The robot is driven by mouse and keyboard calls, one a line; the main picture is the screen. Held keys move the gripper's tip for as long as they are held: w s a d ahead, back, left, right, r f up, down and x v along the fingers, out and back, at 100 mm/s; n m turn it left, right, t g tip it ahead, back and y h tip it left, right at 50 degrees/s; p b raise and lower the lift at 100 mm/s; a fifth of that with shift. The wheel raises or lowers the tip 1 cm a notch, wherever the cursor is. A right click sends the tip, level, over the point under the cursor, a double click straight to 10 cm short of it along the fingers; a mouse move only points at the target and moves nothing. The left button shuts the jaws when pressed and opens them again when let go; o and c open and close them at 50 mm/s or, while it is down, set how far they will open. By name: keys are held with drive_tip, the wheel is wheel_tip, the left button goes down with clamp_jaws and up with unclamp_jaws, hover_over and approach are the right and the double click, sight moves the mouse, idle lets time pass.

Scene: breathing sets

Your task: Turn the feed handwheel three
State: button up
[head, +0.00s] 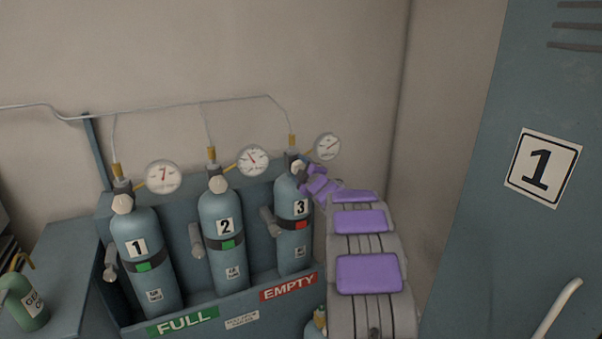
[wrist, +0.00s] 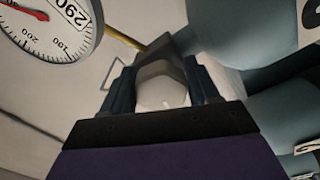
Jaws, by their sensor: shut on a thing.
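Cylinder 3 (head: 296,235) stands upright at the right end of the rack, with a red band and a black 3 on a white label. Its pale faceted handwheel (head: 298,165) sits at the top by the valve. My gripper (head: 306,170) reaches it from the right. In the wrist view the handwheel (wrist: 161,88) lies between the two dark fingers of my gripper (wrist: 163,92), which are shut on it. A round gauge (head: 327,147) is right of the valve; part of a gauge (wrist: 48,28) with a red needle also shows in the wrist view.
Cylinder 2 (head: 229,225) and cylinder 1 (head: 147,260), both with green bands, stand to the left in the rack. FULL (head: 182,321) and EMPTY (head: 288,287) signs mark the rack front. A blue-grey locker (head: 480,220) labelled 1 rises at the right. A green bottle (head: 25,302) is at the lower left.

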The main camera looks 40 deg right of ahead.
drive_tip(key=shift+f, duration=0.2)
drive_tip(key=o, duration=1)
drive_tip(key=shift+a, duration=0.15)
drive_tip(key=shift+c, duration=0.2)
drive_tip(key=shift+r, duration=0.1)
drive_tip(key=shift+s, duration=0.45)
drive_tip(key=p+v, duration=0.2)
drive_tip(key=v, duration=1.4)
drive_tip(key=shift+s, duration=0.2)
